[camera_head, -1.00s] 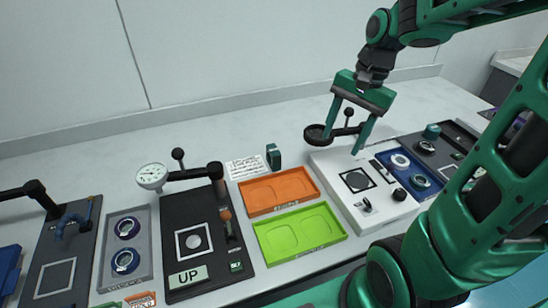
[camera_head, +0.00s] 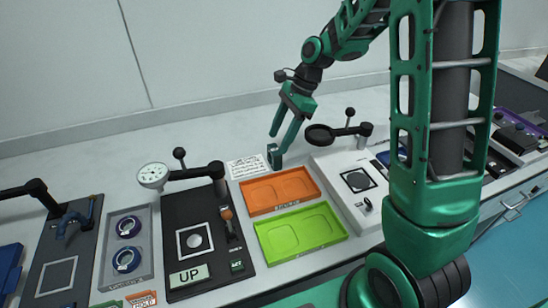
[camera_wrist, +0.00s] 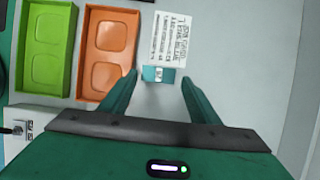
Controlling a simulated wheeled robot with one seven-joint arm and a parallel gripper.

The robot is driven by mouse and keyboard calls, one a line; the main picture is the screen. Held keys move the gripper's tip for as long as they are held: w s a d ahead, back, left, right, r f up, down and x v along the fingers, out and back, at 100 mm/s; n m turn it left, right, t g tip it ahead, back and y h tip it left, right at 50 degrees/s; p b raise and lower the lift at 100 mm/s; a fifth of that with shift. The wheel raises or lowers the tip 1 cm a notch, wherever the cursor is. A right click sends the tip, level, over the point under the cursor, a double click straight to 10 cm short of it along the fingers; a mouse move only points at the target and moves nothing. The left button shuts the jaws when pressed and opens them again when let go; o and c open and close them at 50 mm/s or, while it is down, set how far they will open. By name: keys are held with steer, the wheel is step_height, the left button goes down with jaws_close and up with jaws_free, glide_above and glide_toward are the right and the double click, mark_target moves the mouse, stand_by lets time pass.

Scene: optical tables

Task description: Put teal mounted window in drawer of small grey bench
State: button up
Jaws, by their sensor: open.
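The teal mounted window (camera_head: 273,157) is a small dark teal block standing upright on the table behind the orange tray. My gripper (camera_head: 276,143) is open above it, fingers pointing down. In the wrist view the window (camera_wrist: 158,74) shows between the two spread fingertips (camera_wrist: 159,78), with a gap on each side. I cannot tell how far below the tips it is. A grey front with a handle (camera_head: 513,211) shows at the right edge; I cannot tell whether it is the drawer of the small grey bench.
An orange tray (camera_head: 245,200) and a green tray (camera_head: 262,245) lie in front of the window. A white printed card (camera_head: 245,167) lies beside it. The table behind is clear.

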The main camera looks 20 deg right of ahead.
mark_target(275, 149)
steer(key=shift+d+x, duration=0.1)
steer(key=shift+x, duration=1.35)
steer(key=shift+d+x, duration=0.15)
steer(key=shift+x, duration=1.3)
steer(key=shift+f, duration=0.1)
steer(key=c, duration=1.1)
steer(key=shift+o, duration=0.2)
step_height(275, 149, up, 5)
steer(key=shift+f, duration=0.25)
steer(key=s+a+r, duration=0.6)
steer(key=s+a, duration=0.2)
steer(key=shift+s+r, duration=0.3)
